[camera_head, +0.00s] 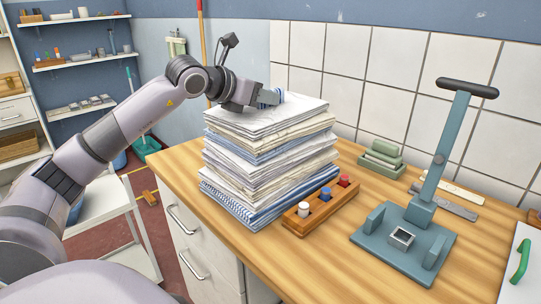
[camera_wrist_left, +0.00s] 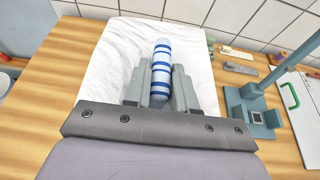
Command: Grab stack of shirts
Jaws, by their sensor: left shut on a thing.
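The stack of shirts (camera_head: 265,160) stands on the wooden counter in the head view, folded in white, cream and blue-striped layers. Its white top layer also shows in the left wrist view (camera_wrist_left: 110,62). My left gripper (camera_head: 270,97) is over the far top part of the stack. In the left wrist view my left gripper (camera_wrist_left: 160,88) is shut on a blue-and-white striped roll (camera_wrist_left: 161,70), which lies between its two fingers above the white top layer. I cannot tell whether the roll is part of the stack. My right gripper is not in view.
A wooden holder with small coloured pieces (camera_head: 320,206) stands close to the stack's right side. A blue-green lever press (camera_head: 418,225) stands further right. Green blocks (camera_head: 381,158) lie near the tiled wall. A white cart (camera_head: 105,215) stands left of the counter.

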